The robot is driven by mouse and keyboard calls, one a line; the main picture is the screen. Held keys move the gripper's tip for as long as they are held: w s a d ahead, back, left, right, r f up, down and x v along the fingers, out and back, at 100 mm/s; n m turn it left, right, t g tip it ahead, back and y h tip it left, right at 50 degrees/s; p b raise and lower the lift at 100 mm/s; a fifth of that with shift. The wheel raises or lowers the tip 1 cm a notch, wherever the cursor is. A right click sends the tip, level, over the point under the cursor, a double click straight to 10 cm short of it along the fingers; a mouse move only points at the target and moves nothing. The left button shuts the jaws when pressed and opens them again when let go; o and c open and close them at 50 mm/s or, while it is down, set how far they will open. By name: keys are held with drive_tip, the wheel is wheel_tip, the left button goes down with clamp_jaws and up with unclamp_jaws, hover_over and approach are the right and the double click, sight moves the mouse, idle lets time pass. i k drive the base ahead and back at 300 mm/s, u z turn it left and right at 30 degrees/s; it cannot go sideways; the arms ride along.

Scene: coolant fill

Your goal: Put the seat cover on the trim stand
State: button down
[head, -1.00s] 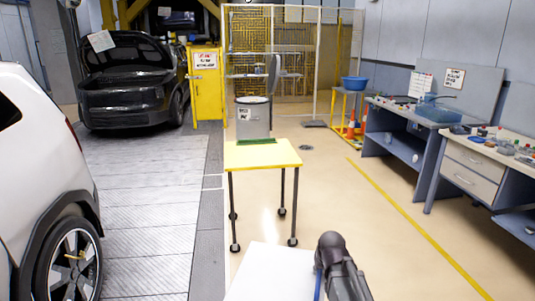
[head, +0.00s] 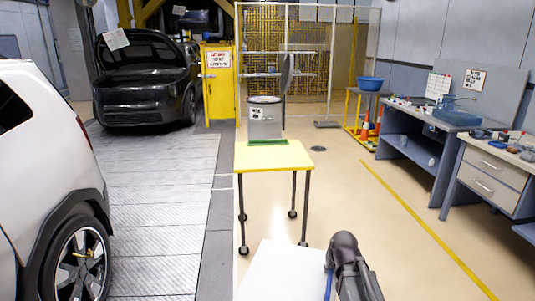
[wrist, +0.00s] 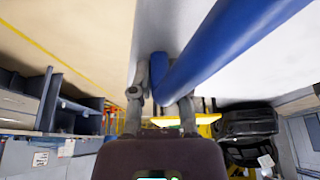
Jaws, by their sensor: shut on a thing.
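In the wrist view my gripper (wrist: 160,98) is shut on a long blue piece (wrist: 225,45), which runs up and right from between the fingers. It may be the seat cover; its full shape is out of frame. In the head view a thin blue strip (head: 328,286) shows beside my dark arm, and the fingertips are hidden there. No trim stand can be told for certain. A yellow-topped table (head: 290,158) on thin wheeled legs stands ahead, apart from my gripper.
A grey bin (head: 264,122) with its lid raised stands on a green mat on the table. A white car (head: 45,150) is close on the left, a dark car (head: 145,90) farther back. Workbenches (head: 490,165) line the right. Floor right of the table is clear.

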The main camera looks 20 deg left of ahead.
sight(272, 156)
drive_tip(key=u, duration=0.05)
drive_tip(key=i, duration=2.9)
drive_tip(key=u, duration=0.7)
